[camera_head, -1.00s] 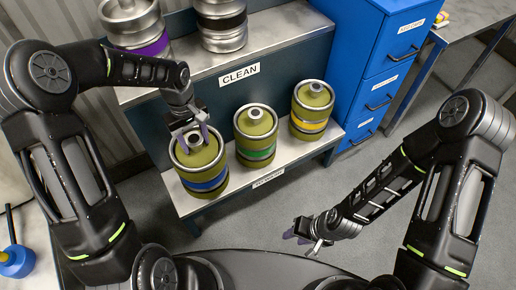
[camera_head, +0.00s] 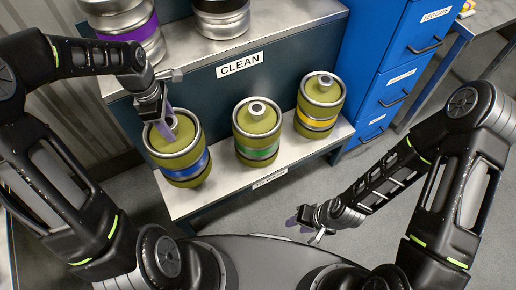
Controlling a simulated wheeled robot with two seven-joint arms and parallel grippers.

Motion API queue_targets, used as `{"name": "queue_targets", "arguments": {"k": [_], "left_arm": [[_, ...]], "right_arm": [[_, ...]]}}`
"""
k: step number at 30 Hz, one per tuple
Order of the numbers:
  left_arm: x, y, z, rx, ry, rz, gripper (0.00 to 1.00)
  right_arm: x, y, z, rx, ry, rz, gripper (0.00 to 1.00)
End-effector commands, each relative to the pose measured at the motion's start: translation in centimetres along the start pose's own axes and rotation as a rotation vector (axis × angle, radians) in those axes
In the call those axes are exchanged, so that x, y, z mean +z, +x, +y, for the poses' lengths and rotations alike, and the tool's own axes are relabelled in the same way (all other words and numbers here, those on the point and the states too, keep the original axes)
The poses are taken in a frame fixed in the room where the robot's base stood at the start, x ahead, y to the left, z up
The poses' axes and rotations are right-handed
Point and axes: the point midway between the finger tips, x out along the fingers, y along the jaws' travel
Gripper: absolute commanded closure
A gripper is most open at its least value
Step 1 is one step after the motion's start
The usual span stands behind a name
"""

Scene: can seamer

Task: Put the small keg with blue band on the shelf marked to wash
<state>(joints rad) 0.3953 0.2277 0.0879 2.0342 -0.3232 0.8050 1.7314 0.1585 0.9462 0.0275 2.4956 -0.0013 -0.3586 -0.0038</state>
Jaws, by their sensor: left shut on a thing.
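The olive keg with the blue band (camera_head: 194,168) is at the left end of the lower shelf (camera_head: 220,190), its top leaning a little left in the picture. I cannot tell whether its base touches the shelf. My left gripper (camera_head: 168,126) is above it, shut on its top part; the arm hides some of the far rim. The lower shelf's front label (camera_head: 269,178) is too small to read surely. My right gripper (camera_head: 298,217) is low in front of the shelf, apart from everything; its finger opening is unclear.
A green-banded keg (camera_head: 257,150) and a yellow-banded keg (camera_head: 317,122) stand right of it on the same shelf. The upper shelf, marked CLEAN (camera_head: 240,64), bears a purple-banded keg (camera_head: 130,28) and another steel keg (camera_head: 222,22). A blue cabinet (camera_head: 380,70) stands right.

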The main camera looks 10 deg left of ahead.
Motion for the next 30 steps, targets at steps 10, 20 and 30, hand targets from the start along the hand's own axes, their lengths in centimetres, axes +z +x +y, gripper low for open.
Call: {"name": "queue_targets", "arguments": {"k": [10,20,30], "left_arm": [[0.0,0.5,0.1,0.003,0.003,0.0,1.0],[-0.6,5.3,0.1,0.001,0.002,0.0,1.0],[-0.7,6.1,0.2,0.004,0.004,0.001,1.0]], "right_arm": [[0.0,0.1,0.0,0.0,0.0,0.0,0.64],[0.0,0.8,0.3,0.0,0.0,0.0,0.64],[0.0,0.8,0.3,0.0,0.0,0.0,0.64]]}}
